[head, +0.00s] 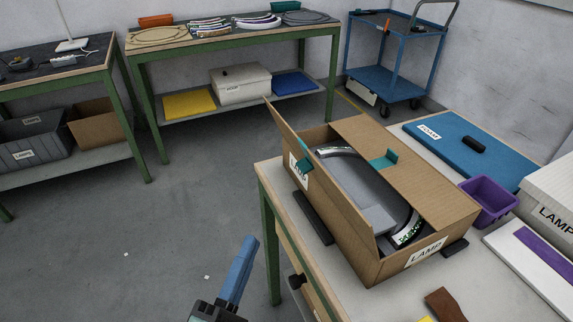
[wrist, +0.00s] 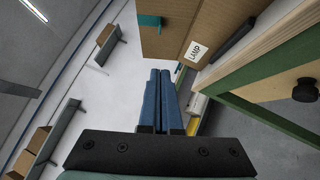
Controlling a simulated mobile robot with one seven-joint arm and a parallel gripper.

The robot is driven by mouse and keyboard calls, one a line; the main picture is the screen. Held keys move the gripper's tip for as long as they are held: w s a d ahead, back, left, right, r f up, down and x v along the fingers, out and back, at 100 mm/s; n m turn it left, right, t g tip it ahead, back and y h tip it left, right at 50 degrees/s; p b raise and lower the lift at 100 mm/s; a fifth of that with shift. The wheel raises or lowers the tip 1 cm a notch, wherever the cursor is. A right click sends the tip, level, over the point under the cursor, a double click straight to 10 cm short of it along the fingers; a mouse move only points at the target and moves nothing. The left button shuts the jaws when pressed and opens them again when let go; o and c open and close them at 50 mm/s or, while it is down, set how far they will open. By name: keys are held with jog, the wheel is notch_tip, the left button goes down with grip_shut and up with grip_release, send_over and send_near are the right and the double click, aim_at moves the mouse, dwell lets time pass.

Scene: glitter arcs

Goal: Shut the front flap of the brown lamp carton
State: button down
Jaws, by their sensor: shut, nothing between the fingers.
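The brown lamp carton (head: 350,235) stands on the right-hand bench with a LAMP label on its near end. Its left long flap (head: 286,130) stands up, tilted, with a teal tab (head: 302,170) near it. The right flap (head: 425,185) lies over the right part of the opening, with another teal tab (head: 383,160) at its inner edge. My gripper (head: 250,240) is shut and empty, left of the bench and apart from the carton. The wrist view shows its blue fingers (wrist: 159,72) below the carton's brown cardboard (wrist: 190,25).
A purple bin (head: 487,200), a blue panel (head: 470,155) and a white LAMP box (head: 550,200) stand right of the carton. The bench's green leg (head: 270,245) and a dark drawer knob (wrist: 304,90) are near my gripper.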

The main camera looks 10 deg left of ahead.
jog(key=p, duration=0.2)
send_near(307, 169)
jog(key=w+a, duration=0.4)
jog(key=w, duration=0.1)
jog(key=shift+w+d+r+p, duration=0.15)
jog(key=shift+w+d, duration=0.35)
jog(key=shift+d, duration=0.4)
jog(key=shift+w+d+r+p, duration=0.15)
jog(key=shift+w+d, duration=0.35)
jog(key=shift+d, duration=0.35)
jog(key=shift+r, duration=0.1)
jog(key=shift+r+p, duration=0.2)
jog(key=shift+p, duration=0.6)
